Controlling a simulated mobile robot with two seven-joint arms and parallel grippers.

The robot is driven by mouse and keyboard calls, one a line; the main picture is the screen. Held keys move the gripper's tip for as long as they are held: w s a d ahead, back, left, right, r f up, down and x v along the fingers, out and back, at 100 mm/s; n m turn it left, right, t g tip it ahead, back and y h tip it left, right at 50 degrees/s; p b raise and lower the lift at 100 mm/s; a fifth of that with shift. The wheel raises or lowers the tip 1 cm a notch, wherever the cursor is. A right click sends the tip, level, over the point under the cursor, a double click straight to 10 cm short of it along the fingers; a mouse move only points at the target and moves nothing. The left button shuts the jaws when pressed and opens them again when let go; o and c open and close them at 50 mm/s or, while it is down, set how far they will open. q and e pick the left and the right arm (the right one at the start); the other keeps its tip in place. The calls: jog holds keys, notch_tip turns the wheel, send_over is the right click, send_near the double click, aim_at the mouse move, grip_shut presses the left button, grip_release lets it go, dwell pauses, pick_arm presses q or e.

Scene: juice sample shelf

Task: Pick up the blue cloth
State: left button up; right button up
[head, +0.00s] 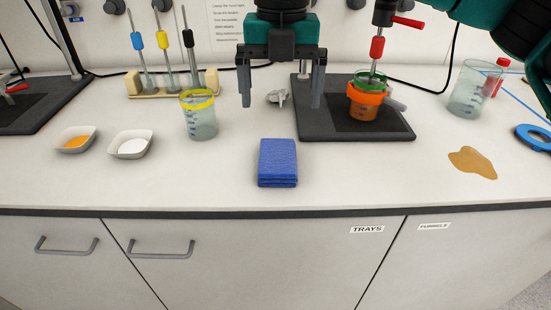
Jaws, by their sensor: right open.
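The blue cloth (277,162) is folded into a small block and lies on the white counter near its front edge, at the middle of the head view. My right gripper (281,102) points down above and behind the cloth, with its two fingers spread wide and nothing between them. The fingers are apart from the cloth. My left gripper is not in view.
A stand (355,125) with an orange-filled beaker (364,107) is right of the gripper. A yellow-rimmed beaker (200,118) and two dishes, orange (76,141) and white (131,145), stand left. A brown spill (472,163) lies right. Counter around the cloth is clear.

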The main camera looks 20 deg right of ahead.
send_over(277, 154)
jog(key=f, duration=0.7)
jog(key=shift+s+d+f, duration=0.1)
jog(key=shift+s+d, duration=0.05)
jog(key=shift+s, duration=0.1)
jog(key=f, duration=0.5)
jog(key=shift+w+b, duration=0.2)
jog(key=shift+b, duration=0.15)
jog(key=c, duration=1.1)
